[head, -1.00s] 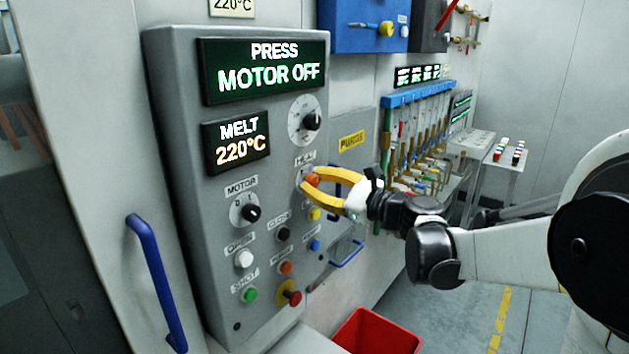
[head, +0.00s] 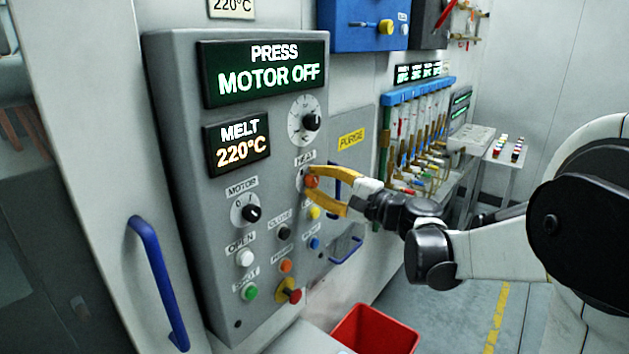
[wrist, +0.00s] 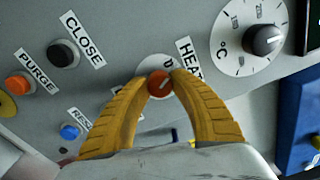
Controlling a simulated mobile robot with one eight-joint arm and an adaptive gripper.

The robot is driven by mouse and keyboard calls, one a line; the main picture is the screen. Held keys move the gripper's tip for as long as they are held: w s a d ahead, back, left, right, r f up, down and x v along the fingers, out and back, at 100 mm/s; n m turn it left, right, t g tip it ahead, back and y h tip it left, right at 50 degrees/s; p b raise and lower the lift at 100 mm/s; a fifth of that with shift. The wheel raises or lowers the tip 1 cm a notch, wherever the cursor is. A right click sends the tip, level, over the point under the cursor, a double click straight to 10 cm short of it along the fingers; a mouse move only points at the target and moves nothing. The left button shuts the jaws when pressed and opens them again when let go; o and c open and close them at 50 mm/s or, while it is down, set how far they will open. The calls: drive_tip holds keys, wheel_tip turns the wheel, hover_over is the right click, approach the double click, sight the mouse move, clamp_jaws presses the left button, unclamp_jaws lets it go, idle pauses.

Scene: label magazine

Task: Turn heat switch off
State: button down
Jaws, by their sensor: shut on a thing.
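The heat switch (head: 311,181) is an orange-red knob on the grey control panel, under the HEAT label and below the temperature dial. In the wrist view the heat switch (wrist: 159,83) shows between the two yellow fingertips, with a pale line across its face. My gripper (head: 314,184) is shut on the knob, one finger on each side; it also shows in the wrist view (wrist: 159,82). The fingers partly cover the switch's round plate and its markings, so I cannot read its position.
The MOTOR switch (head: 251,213) is left of the heat switch. A yellow button (head: 314,212) and a blue button (head: 314,243) sit close below my fingers. The temperature dial (head: 311,122) is above. A red bin (head: 375,331) stands below.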

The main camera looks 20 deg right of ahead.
drive_tip(key=shift+n, duration=0.6)
drive_tip(key=c, duration=1.1)
unclamp_jaws()
drive_tip(key=shift+o, duration=0.2)
drive_tip(key=v, duration=1.2)
drive_tip(key=shift+d, duration=0.1)
